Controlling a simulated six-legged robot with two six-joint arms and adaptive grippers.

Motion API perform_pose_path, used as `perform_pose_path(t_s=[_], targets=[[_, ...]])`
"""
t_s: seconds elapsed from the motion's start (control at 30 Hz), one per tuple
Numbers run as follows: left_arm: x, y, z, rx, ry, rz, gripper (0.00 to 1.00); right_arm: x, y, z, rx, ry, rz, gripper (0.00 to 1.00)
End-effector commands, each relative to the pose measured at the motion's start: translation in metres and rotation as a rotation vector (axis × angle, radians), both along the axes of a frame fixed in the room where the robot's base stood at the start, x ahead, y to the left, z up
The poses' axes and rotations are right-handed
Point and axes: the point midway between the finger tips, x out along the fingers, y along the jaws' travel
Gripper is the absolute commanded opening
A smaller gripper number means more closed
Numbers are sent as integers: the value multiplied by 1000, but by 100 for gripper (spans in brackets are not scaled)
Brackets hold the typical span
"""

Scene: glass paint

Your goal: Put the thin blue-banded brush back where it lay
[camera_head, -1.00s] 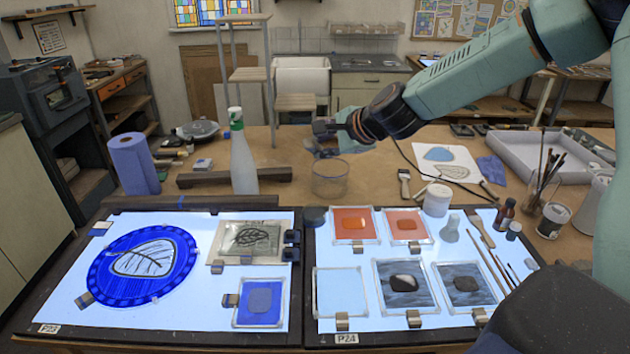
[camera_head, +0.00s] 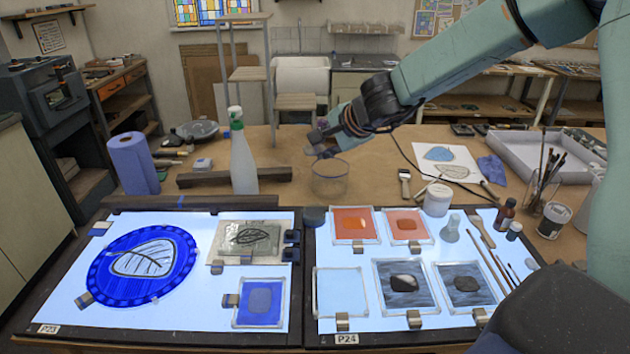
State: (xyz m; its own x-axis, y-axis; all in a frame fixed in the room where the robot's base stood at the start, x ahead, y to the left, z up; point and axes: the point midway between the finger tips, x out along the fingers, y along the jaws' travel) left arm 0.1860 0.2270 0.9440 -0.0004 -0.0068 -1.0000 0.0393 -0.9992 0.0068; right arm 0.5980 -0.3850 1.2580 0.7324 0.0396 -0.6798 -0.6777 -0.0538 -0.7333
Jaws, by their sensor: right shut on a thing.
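My right gripper (camera_head: 322,142) hangs over the glass jar (camera_head: 330,180) at the back middle of the workbench. It is shut on a thin thing, which I take for the thin blue-banded brush. The brush is too small and too hidden by the fingers to make out, and I see no blue band. I cannot tell whether its tip reaches into the jar. Several thin brushes (camera_head: 490,257) lie on the right end of the right light panel (camera_head: 385,252). My left gripper is not in view.
A white spray bottle (camera_head: 243,160) stands left of the jar. A white pot (camera_head: 437,199), small bottles (camera_head: 506,214) and a holder of upright brushes (camera_head: 543,187) stand at the right. Glass pieces cover much of both panels.

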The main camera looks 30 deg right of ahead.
Motion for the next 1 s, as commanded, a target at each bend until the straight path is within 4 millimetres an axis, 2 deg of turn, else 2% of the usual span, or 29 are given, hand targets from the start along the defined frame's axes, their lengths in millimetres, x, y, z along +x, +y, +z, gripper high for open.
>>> perform_pose_path(t_s=[0.77, 1.0], targets=[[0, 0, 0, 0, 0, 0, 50, 0, 1, 0, -437, 124, 227, 0], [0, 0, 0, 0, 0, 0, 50, 0, 2, 0, -831, 238, 433, 0]])
